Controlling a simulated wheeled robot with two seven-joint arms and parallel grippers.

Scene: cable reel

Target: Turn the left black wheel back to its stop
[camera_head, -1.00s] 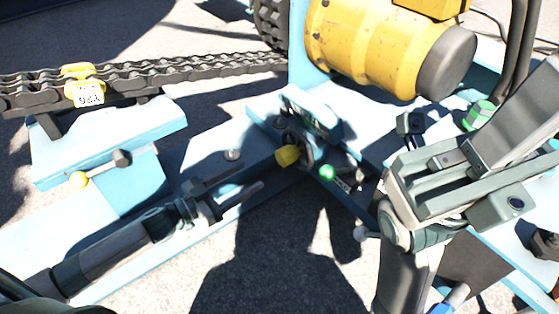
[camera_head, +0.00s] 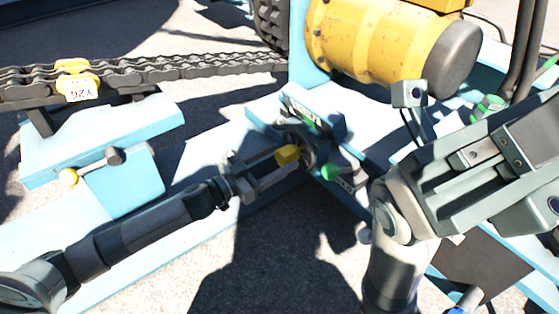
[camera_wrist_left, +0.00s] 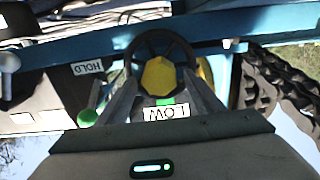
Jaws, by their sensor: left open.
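The left black wheel (camera_head: 311,146) stands upright on the pale blue frame and has a yellow hub (camera_head: 287,155). In the left wrist view the wheel (camera_wrist_left: 135,50) is a dark ring around the yellow hub (camera_wrist_left: 158,76). My left gripper (camera_head: 284,164) is open, reaching in from the left. Its fingertips (camera_wrist_left: 160,80) lie on either side of the hub, close to the wheel; I cannot tell whether they touch it. My fingers hide part of the wheel. My right arm shows at the right, but I cannot make out its gripper.
A green knob (camera_head: 330,172) sits just right of the wheel. A heavy chain (camera_head: 190,68) with a yellow tagged link runs at the upper left.

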